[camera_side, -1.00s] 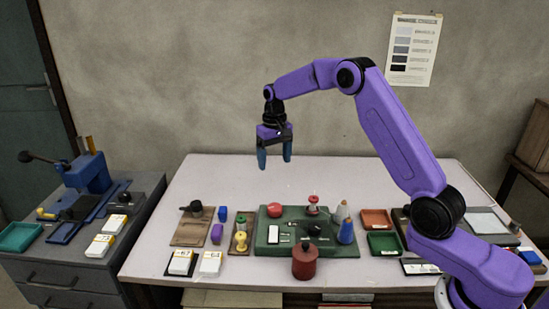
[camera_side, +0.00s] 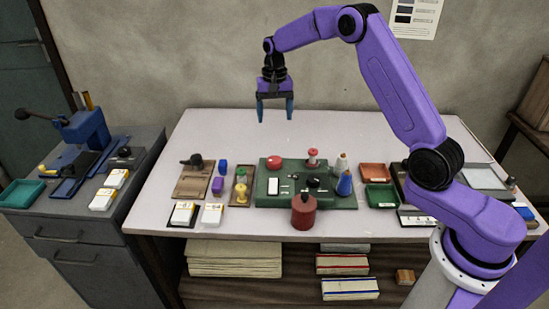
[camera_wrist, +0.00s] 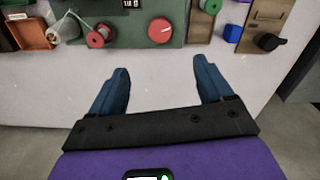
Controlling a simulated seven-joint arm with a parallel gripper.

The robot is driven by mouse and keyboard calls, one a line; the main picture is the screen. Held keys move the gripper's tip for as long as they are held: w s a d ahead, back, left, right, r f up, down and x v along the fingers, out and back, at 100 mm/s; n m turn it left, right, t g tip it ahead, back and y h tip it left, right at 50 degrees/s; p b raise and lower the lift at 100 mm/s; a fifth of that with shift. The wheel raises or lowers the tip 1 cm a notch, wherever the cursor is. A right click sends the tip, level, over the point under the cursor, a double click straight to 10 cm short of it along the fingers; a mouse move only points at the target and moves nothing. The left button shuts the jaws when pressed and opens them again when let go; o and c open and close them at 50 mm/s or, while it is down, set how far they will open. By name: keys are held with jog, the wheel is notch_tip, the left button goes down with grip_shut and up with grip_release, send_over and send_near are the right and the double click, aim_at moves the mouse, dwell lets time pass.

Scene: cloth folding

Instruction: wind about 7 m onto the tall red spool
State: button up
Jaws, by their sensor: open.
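A red spool with a pale core (camera_side: 313,158) stands upright at the back of the green winding board (camera_side: 330,203); it also shows in the wrist view (camera_wrist: 99,36). I cannot tell how much is wound on it. A round red knob (camera_side: 274,162) is left of it, seen in the wrist view (camera_wrist: 161,30) too. A grey cone (camera_side: 341,165) and a blue cone (camera_side: 345,185) stand at the board's right. My gripper (camera_side: 275,116) is open and empty, above the back of the table, apart from everything. Its blue fingers show in the wrist view (camera_wrist: 160,75).
A dark red canister (camera_side: 303,212) stands at the board's front. A yellow spool (camera_side: 241,194) and a blue block (camera_side: 223,166) are left. Orange (camera_side: 374,173) and green (camera_side: 381,196) trays are right. The table's back (camera_side: 200,130) is clear.

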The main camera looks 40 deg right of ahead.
aim_at(274, 159)
notch_tip(274, 159, down, 17)
jog(key=shift+f, duration=0.2)
dwell(0.4)
jog(key=shift+c, duration=0.3)
jog(key=c, duration=1)
